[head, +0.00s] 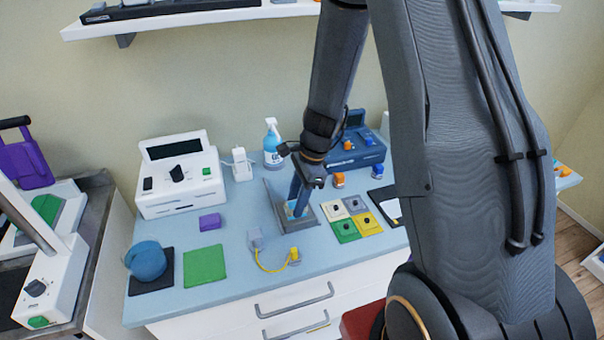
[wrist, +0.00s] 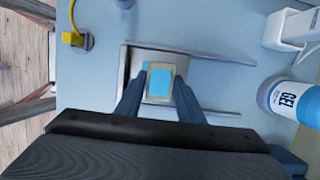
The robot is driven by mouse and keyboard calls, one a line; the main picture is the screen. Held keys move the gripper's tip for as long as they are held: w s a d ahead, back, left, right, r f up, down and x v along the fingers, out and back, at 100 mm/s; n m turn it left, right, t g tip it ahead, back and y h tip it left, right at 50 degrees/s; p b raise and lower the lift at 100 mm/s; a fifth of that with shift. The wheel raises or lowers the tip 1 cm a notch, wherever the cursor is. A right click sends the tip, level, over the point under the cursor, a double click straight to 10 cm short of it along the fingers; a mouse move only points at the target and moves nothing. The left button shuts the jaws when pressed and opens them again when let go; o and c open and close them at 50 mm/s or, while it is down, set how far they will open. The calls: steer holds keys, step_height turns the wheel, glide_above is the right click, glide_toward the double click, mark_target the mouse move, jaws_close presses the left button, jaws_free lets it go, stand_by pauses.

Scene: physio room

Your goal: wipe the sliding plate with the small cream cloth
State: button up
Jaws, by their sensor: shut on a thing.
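The sliding plate (head: 313,216) is a grey metal piece between rails on the blue counter top; it also shows in the wrist view (wrist: 150,56). My gripper (head: 297,207) points down over the plate. In the wrist view, its two fingers (wrist: 159,82) are closed on the sides of a small cream piece (wrist: 160,67) with a light blue middle, which I take to be the cream cloth. The cloth lies over the plate; whether its underside touches the metal I cannot tell. In the head view the fingers mostly hide it.
A spray bottle (head: 272,144), a white device (head: 180,175) and a blue device (head: 355,148) stand behind. Coloured square pads (head: 357,218) lie close on the right. A yellow-ended cable (head: 293,255) lies in front. A green cloth (head: 204,266) and blue roll (head: 146,262) are at left.

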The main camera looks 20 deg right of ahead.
steer(key=shift+d, duration=0.85)
steer(key=shift+w, duration=0.5)
steer(key=shift+w+r+p, duration=0.1)
steer(key=shift+w+p, duration=0.05)
steer(key=shift+p, duration=0.35)
step_height(320, 180, up, 2)
steer(key=shift+r+p, duration=0.1)
steer(key=shift+p, duration=0.35)
steer(key=shift+r+p, duration=1.6)
steer(key=shift+r, duration=1.3)
steer(key=shift+a, duration=0.1)
